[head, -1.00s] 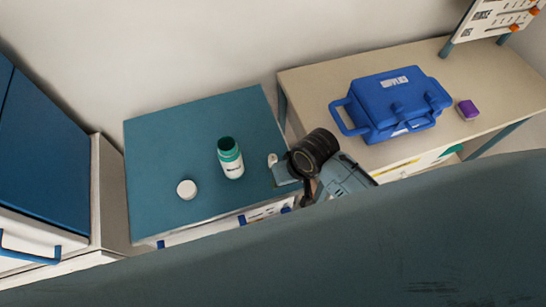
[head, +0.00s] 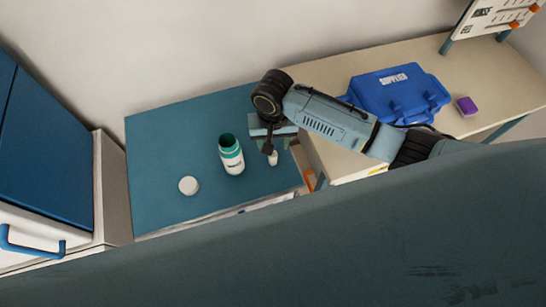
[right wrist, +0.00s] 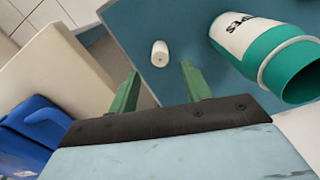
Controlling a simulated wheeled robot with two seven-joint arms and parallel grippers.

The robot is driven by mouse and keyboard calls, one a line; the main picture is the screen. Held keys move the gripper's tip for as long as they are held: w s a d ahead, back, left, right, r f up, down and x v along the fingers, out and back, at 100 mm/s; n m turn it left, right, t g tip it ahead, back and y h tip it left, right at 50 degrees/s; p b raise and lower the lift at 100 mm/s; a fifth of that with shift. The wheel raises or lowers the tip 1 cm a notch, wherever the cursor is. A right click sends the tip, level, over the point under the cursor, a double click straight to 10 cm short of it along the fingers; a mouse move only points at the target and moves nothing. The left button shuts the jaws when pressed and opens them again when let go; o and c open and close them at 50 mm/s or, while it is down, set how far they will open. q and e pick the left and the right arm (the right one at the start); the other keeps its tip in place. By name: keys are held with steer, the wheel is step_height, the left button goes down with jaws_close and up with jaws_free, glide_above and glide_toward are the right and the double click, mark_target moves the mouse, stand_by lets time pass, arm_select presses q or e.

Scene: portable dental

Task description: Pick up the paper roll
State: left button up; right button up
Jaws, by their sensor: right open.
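The paper roll is a small white cylinder (head: 273,158) on the teal cabinet top, right of the bottle. In the right wrist view the roll (right wrist: 160,53) lies beyond my fingertips, roughly in line with the gap between them, and nothing touches it. My right gripper (right wrist: 158,75) has two green fingers spread apart, open and empty. In the head view my right gripper (head: 270,142) is over the right part of the cabinet top, close above the roll and partly covering it. My left gripper is not in view.
A white bottle with a green open neck (head: 231,155) stands left of the roll; it is also close in the right wrist view (right wrist: 255,40). A white round lid (head: 188,185) lies farther left. A blue case (head: 385,95) and purple item (head: 467,106) are on the beige table.

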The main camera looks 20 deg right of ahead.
mark_target(273, 155)
step_height(273, 155, down, 6)
steer(key=shift+s+f+b, duration=0.1)
steer(key=shift+f+b, duration=0.15)
steer(key=shift+b, duration=0.2)
steer(key=shift+c, duration=0.2)
steer(key=c, duration=1)
steer(key=shift+r, duration=0.1)
step_height(273, 155, up, 10)
steer(key=shift+f+p, duration=0.1)
steer(key=shift+p, duration=0.8)
